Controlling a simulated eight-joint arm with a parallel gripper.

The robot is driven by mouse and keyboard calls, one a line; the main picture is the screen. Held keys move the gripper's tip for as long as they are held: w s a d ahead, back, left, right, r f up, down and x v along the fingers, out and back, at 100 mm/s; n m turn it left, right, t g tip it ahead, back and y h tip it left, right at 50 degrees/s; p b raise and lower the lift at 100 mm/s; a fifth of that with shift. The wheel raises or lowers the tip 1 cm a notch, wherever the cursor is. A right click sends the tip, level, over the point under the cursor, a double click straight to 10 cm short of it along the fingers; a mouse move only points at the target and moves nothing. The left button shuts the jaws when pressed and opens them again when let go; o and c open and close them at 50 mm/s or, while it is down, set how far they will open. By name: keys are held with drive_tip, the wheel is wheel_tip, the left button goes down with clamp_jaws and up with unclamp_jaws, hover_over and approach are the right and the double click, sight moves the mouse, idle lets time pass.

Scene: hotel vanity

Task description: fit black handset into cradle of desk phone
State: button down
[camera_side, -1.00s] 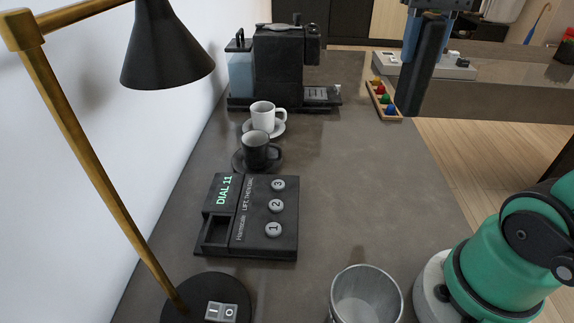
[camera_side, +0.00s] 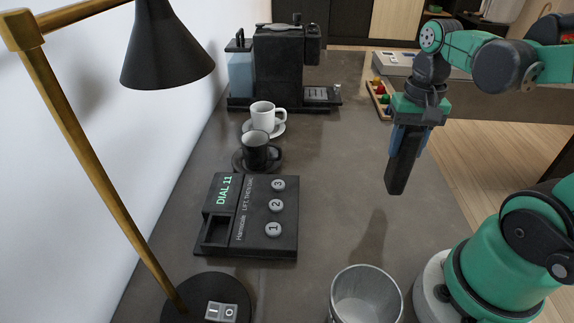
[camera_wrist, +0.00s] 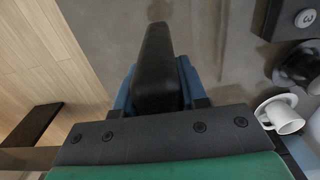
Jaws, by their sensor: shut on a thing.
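The desk phone (camera_side: 250,216) lies on the vanity counter in the side view, left of centre. It is black, with an open recess (camera_side: 215,232) at its left front and three round numbered buttons. My gripper (camera_side: 403,148) is above the counter, to the right of the phone and apart from it. It is shut on the black handset (camera_side: 399,172), which hangs down tilted, clear of the surface. In the wrist view the handset (camera_wrist: 158,70) lies between the blue fingers, and a corner of the phone (camera_wrist: 293,18) shows at top right.
A black cup (camera_side: 256,150) and a white cup (camera_side: 264,115) stand on saucers behind the phone. A coffee machine (camera_side: 279,67) is at the back. A lamp (camera_side: 168,45) stands at left, a metal bin (camera_side: 366,295) at front. The counter between phone and handset is clear.

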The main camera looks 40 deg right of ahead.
sight(401, 164)
drive_tip(key=shift+f, duration=2)
drive_tip(key=shift+f, duration=0.15)
drive_tip(key=shift+c, duration=2.4)
unclamp_jaws()
wheel_tip(401, 164, up, 12)
drive_tip(key=w+a+f+n+t, duration=0.3)
drive_tip(key=w+a+n, duration=0.1)
drive_tip(key=shift+f+n+t+h, duration=0.2)
drive_tip(key=shift+n+t+h, duration=0.1)
drive_tip(key=shift+h, duration=0.1)
drive_tip(key=shift+o, duration=0.4)
drive_tip(key=w+a+f+n+t, duration=0.2)
drive_tip(key=a+n+t, duration=0.1)
drive_tip(key=a+n, duration=0.1)
drive_tip(key=shift+w+a+t+y, duration=0.3)
drive_tip(key=shift+a+y, duration=0.1)
drive_tip(key=shift+a, duration=0.2)
